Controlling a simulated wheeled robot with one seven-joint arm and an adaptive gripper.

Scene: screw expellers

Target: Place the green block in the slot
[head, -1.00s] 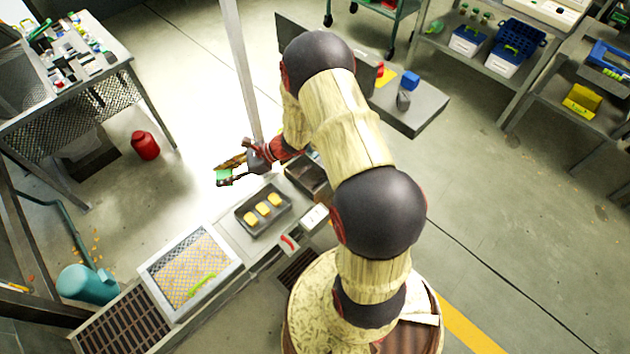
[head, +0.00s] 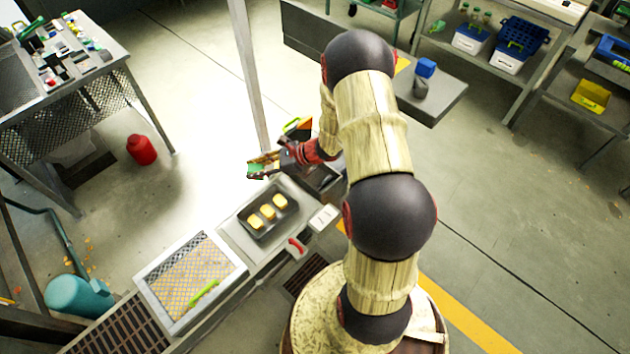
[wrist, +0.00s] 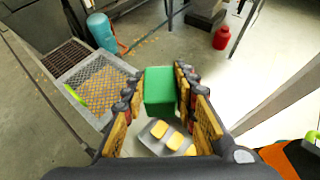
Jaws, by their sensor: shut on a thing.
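My gripper (head: 262,164) is shut on the green block (wrist: 160,88), which sits between the two jagged fingers in the wrist view. The block also shows as a small green patch in the head view (head: 254,171). The gripper holds it in the air, above and behind a dark tray (head: 247,231) with three yellow blocks (head: 267,212) in it. The tray also shows below the green block in the wrist view (wrist: 150,134). I cannot make out which opening is the slot.
A mesh-topped bin (head: 190,278) with a green strip stands left of the tray on the same machine. A red lever (head: 296,246) is at its front side. A thin upright post (head: 248,75) rises behind my gripper. An orange and green thing (head: 297,128) is near my wrist.

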